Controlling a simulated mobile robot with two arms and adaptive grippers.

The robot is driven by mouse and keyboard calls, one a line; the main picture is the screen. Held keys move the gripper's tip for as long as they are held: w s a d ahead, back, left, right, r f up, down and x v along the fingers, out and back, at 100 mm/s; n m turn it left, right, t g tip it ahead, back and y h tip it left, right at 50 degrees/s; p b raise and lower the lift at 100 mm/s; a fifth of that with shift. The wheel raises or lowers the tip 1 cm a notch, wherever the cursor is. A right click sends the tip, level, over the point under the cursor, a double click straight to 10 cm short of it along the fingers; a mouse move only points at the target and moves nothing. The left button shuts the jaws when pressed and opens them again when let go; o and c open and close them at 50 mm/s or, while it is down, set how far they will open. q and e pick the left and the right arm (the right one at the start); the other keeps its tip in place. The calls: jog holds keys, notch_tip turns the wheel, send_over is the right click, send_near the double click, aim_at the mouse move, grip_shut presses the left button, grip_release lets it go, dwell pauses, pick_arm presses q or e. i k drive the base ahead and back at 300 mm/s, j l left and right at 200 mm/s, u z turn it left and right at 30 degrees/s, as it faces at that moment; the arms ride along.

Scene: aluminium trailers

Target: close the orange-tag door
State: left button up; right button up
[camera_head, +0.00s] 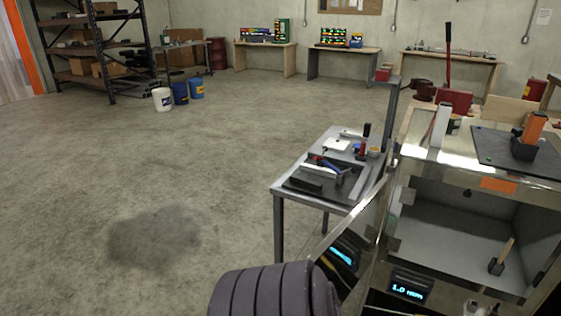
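An orange tag (498,185) sits on the front top edge of a metal cabinet (425,172) at the right. Below the tag the compartment (440,235) stands open, and a tool with a wooden handle (503,255) is inside. A shiny, mirror-like panel (368,222) angles out from the left side of the opening; it looks like the open door. It reflects a lit blue display. Its lower part runs behind a dark ribbed shape at the bottom, so its full extent is hidden. Neither gripper is in view.
A grey cart (277,190) with tools stands just left of the panel. A lit display (409,288) is below the compartment. The cabinet top holds a dark mat (490,147) and an orange-and-black tool (530,140). The concrete floor (150,170) at left is mostly clear.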

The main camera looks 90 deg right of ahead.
aim_at(345, 255)
jog(key=i+z, duration=0.15)
jog(key=z, duration=0.35)
jog(key=i+z, duration=0.15)
jog(key=z, duration=0.3)
jog(key=i+z, duration=0.15)
jog(key=z, duration=0.35)
jog(key=i+j+z, duration=0.15)
jog(key=z, duration=0.3)
